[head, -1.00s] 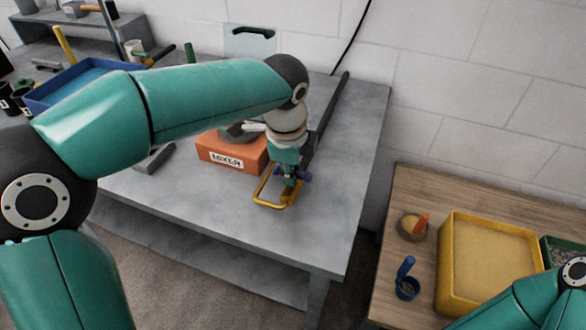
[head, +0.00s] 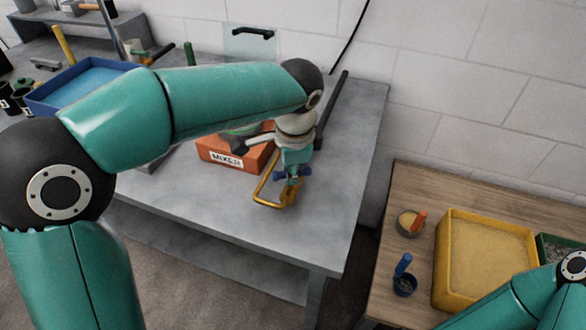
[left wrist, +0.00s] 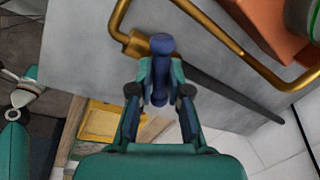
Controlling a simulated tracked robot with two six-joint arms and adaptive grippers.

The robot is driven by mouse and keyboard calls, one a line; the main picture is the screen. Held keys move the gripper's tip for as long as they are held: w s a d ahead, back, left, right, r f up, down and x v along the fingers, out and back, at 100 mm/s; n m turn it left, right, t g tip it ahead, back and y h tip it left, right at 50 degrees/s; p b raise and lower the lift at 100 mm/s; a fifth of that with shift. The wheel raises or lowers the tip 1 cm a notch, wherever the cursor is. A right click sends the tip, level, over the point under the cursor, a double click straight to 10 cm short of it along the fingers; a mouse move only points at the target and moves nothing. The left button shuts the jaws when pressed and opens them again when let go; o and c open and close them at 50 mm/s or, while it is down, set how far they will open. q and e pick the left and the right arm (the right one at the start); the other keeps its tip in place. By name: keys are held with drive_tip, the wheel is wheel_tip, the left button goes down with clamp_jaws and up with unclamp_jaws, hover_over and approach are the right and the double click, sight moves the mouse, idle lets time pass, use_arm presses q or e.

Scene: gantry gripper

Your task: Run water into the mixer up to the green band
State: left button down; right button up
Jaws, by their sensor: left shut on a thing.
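The mixer is an orange base (head: 228,158) with a MIXER label, on the grey workbench (head: 240,225). Its bowl (head: 238,130) stands on top, mostly behind my left arm, with a thin green band just showing; the water level inside cannot be seen. A bent brass pipe (head: 268,192) is beside the mixer, and it also shows in the left wrist view (left wrist: 240,52). My left gripper (head: 291,172) is shut on the blue tap handle (left wrist: 161,68) at the pipe's brass valve (left wrist: 134,43). My right gripper is out of view; only my right arm shows, lower right.
A dark bar (head: 332,110) lies at the bench's right side. A blue tray (head: 80,88) is at the back left. The wooden table (head: 425,185) at right holds a yellow sand tray (head: 445,265) and small cups. The bench front is clear.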

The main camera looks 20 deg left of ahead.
use_arm(q)
drive_tip(key=c, duration=1.1)
unclamp_jaws()
drive_tip(key=r, duration=0.4)
drive_tip(key=s+r, duration=0.1)
drive_tip(key=r, duration=0.2)
drive_tip(key=s+d+r, duration=0.1)
drive_tip(key=r, duration=0.3)
drive_tip(key=shift+d+r, duration=0.1)
drive_tip(key=shift+r, duration=0.25)
